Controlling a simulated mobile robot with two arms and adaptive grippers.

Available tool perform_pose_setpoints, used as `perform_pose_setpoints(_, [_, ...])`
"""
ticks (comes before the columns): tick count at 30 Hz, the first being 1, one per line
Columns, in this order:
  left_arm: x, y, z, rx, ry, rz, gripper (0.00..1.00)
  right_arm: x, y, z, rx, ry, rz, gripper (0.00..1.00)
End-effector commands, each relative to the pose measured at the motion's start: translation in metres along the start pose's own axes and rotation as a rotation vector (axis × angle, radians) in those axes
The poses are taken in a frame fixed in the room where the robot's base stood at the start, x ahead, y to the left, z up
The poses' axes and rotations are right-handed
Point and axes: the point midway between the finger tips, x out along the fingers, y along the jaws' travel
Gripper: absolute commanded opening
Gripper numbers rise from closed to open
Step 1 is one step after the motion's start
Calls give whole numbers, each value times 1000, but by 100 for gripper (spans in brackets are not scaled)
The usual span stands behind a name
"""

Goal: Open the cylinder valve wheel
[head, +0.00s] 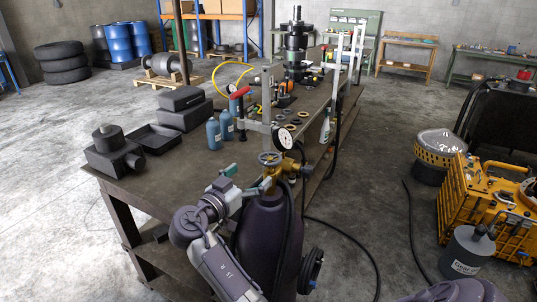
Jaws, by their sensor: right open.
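The cylinder valve wheel (270,158) is a small brass-coloured handwheel on top of a brass valve (282,172). The valve sits on the neck of a dark gas cylinder (262,235), which stands upright at the right side of the workbench. A round white gauge (284,139) is just above and right of the wheel. My right gripper (248,179) is open, to the left of the valve and a little below the wheel. It appears apart from the wheel and holds nothing visible. My left gripper is not in view.
The workbench (165,180) carries a dark housing (112,155), a black tray (154,139), blue bottles (214,134) and a tall gear shaft (296,55). Black hoses hang by the cylinder. A yellow machine (480,205) and grey canister (466,252) stand right; floor between is mostly open.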

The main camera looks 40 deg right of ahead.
Motion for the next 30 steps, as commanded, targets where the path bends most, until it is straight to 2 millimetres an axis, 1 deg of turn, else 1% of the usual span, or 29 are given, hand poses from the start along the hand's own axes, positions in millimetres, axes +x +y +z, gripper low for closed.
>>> perform_pose_setpoints(1, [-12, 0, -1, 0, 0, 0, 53, 13, 1, -7, -4, 3, 2, 98])
perform_pose_setpoints(6, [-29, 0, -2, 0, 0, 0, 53, 48, 0, -6, -5, 3, 1, 98])
perform_pose_setpoints(9, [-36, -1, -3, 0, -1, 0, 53, 64, 0, -5, -4, 2, 1, 98])
perform_pose_setpoints(12, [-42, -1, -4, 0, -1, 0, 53, 76, 0, -3, -3, 0, -1, 98])
perform_pose_setpoints(15, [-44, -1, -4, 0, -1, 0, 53, 84, 0, -2, -3, 0, -1, 98])
perform_pose_setpoints(18, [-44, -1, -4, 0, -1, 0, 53, 87, 0, 0, -1, -1, -2, 98])
perform_pose_setpoints(25, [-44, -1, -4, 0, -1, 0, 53, 88, 0, 0, -1, -1, -2, 98])
perform_pose_setpoints(26, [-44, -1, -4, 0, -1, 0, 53, 88, 0, 0, -1, -1, -2, 96])
perform_pose_setpoints(30, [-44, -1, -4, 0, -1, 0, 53, 87, 0, 0, -1, -1, -2, 72])
